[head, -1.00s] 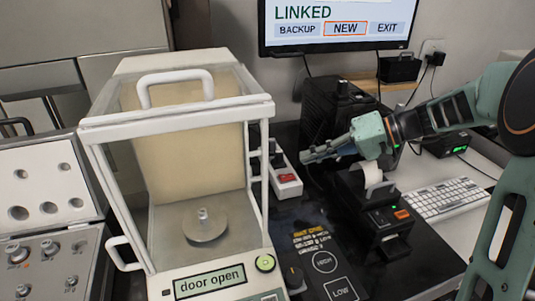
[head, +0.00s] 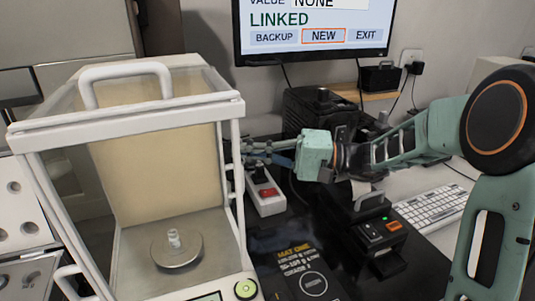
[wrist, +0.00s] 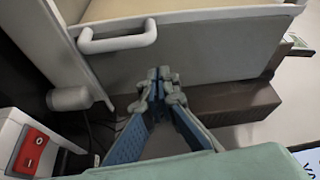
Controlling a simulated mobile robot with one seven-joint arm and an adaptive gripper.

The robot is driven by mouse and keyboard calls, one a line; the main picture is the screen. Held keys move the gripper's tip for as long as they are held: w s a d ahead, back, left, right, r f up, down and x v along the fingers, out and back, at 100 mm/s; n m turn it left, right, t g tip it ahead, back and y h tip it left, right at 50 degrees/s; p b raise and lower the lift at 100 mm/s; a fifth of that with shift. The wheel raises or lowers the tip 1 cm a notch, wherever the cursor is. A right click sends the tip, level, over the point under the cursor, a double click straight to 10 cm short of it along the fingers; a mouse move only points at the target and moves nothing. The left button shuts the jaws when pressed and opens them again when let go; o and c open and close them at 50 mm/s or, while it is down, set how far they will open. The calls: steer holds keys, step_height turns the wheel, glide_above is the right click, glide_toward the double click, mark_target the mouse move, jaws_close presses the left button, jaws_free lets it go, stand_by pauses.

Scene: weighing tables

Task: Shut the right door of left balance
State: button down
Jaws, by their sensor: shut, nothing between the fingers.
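The left balance (head: 125,118) is a white-framed glass case with a round pan (head: 176,250) inside, standing at the left of the head view. Its right side faces my arm. In the wrist view a side panel with a white bar handle (wrist: 118,38) fills the top; I take it for the right door. My gripper (wrist: 158,78) is shut and empty, its tips close to the panel, to the right of and below the handle. I cannot tell whether they touch. In the head view my gripper (head: 246,152) is at the case's right edge, its tips partly hidden.
A power strip with a red switch (head: 268,193) lies right of the balance. A black printer (head: 380,228) and a white keyboard (head: 440,208) stand farther right. A monitor (head: 315,25) is behind. A black mat (head: 300,268) lies in front.

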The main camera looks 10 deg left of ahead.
steer(key=s, duration=0.1)
steer(key=s+d, duration=0.1)
steer(key=d, duration=0.1)
steer(key=shift+s+f, duration=0.25)
steer(key=shift+s, duration=0.15)
steer(key=shift+s, duration=0.1)
